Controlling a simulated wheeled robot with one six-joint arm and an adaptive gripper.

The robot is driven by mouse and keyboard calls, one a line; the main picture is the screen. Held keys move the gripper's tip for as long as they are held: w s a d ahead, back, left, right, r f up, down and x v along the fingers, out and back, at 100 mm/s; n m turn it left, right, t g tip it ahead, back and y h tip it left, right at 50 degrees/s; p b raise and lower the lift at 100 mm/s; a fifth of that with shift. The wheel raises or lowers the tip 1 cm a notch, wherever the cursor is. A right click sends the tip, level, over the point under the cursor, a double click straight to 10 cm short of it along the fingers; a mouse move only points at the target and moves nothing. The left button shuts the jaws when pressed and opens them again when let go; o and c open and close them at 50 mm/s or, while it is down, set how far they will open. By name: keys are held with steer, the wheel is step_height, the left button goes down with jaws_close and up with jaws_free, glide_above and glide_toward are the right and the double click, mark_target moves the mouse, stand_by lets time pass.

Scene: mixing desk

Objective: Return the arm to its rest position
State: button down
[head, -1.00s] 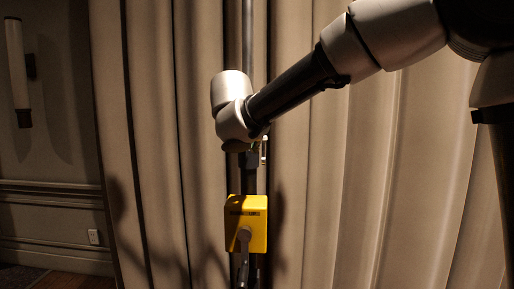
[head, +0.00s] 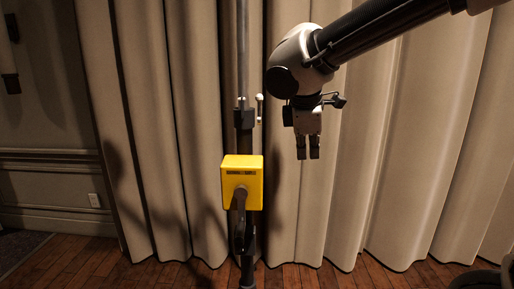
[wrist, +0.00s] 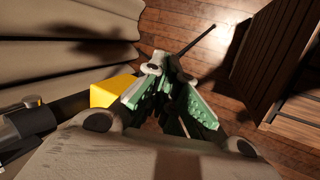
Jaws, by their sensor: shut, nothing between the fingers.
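My gripper (head: 307,153) hangs pointing down in the head view, to the right of the dark stand and in front of the curtain. Its two fingers are close together with nothing between them. In the wrist view the green-padded fingers (wrist: 165,68) come together at their tips, and no object shows in them. My arm reaches in from the upper right. A yellow box (head: 241,170) with a dark crank handle is on the stand, left of and apart from my gripper. It also shows in the wrist view (wrist: 108,92), left of the fingers.
The stand's pole (head: 243,60) rises past the top of the head view. A pale pleated curtain (head: 400,150) fills the background. Wooden floor (head: 90,262) shows below. In the wrist view, a dark slatted wooden piece (wrist: 280,55) stands at the right.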

steer(key=s+d+f+m+y, duration=0.1)
steer(key=s+d+f+m, duration=0.1)
steer(key=s+d+m, duration=0.6)
steer(key=s+d+f+m+y, duration=0.1)
steer(key=s+d+m, duration=0.7)
steer(key=d, duration=0.8)
steer(key=shift+s+d+f+m, duration=0.2)
steer(key=shift+s+f+m, duration=0.15)
steer(key=shift+s, duration=0.35)
